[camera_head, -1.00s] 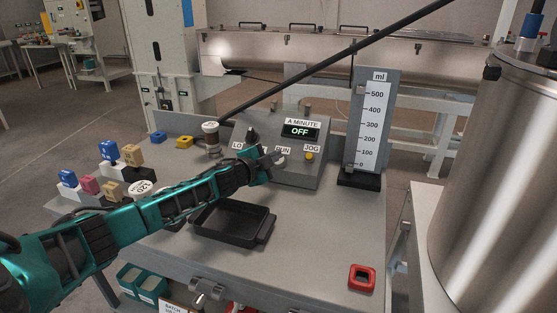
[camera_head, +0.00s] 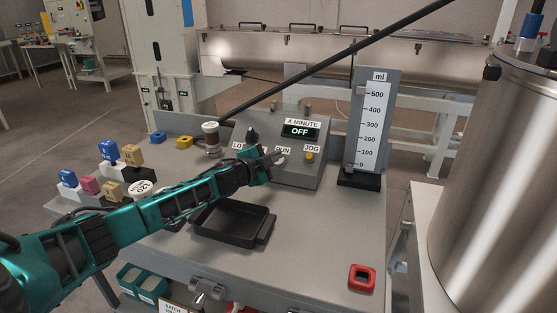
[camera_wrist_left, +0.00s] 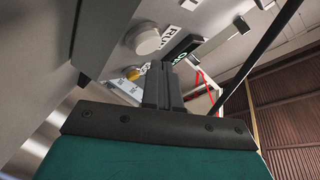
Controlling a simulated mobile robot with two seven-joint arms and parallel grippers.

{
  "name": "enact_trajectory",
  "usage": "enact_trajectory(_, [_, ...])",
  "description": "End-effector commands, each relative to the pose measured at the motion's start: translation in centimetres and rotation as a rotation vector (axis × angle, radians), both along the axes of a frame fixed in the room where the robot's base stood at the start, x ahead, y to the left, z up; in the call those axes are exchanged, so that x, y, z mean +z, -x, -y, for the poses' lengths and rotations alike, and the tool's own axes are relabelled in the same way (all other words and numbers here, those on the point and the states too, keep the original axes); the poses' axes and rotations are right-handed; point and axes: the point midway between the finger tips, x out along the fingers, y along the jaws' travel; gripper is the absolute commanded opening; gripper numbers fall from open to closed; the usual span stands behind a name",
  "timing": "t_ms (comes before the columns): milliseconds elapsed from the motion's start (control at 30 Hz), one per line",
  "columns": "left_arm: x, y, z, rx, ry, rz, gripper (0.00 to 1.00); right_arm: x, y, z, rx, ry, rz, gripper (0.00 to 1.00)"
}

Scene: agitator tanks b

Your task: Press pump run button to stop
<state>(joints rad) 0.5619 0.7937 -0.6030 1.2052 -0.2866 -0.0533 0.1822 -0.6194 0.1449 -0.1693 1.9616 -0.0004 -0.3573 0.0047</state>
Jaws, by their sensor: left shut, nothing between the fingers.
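The grey pump control box (camera_head: 303,174) stands at the back of the bench, and its display (camera_head: 300,131) reads OFF. The round pale button by the RUN label shows in the left wrist view (camera_wrist_left: 147,40); in the head view my gripper partly covers it. A yellow button (camera_head: 309,156) sits under the JOG label, and a black knob (camera_head: 252,136) is at the left. My left gripper (camera_head: 276,157) is shut and empty in front of the RUN button. In the left wrist view its fingertips (camera_wrist_left: 159,68) appear apart from the button. My right gripper is out of view.
A black tray (camera_head: 233,240) lies below my left arm. A level gauge (camera_head: 369,125) stands right of the box. Coloured blocks (camera_head: 90,185) are at the left, and a red square-framed item (camera_head: 362,278) is at the front right. The bench's right front is mostly clear.

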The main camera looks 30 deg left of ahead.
Motion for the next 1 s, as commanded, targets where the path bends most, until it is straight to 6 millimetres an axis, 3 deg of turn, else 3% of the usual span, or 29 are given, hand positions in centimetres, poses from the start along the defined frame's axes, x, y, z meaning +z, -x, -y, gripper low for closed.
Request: enact_trajectory(1000, [-0.72, -0.55, -0.12, 0.000, 0.000, 0.000, 0.00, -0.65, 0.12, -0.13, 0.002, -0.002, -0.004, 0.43])
